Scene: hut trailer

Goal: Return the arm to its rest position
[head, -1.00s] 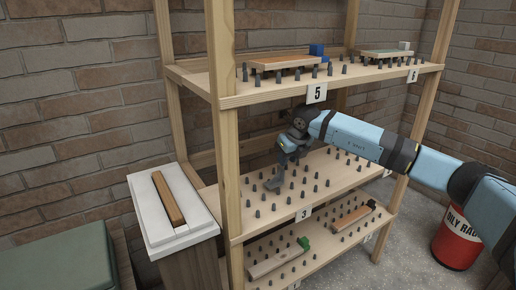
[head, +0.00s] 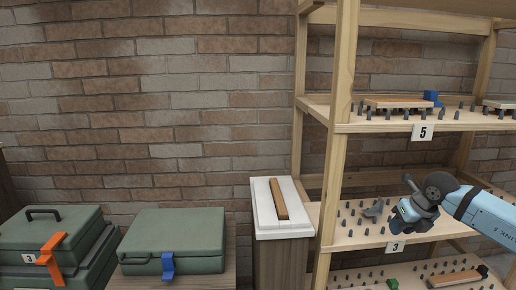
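My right arm, light blue with dark bands, comes in from the right edge of the head view. Its dark grey gripper (head: 376,209) points left, in front of the middle shelf (head: 345,236) marked 3. The fingers are small and partly turned away, so I cannot tell whether they are apart. I see no object in them. My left gripper is not in view.
The wooden rack's front post (head: 338,130) stands left of my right gripper, and the shelf marked 5 (head: 375,127) is above it. A white-topped stand (head: 264,217) holds a wooden bar (head: 279,198). Green cases (head: 185,232) sit at the lower left.

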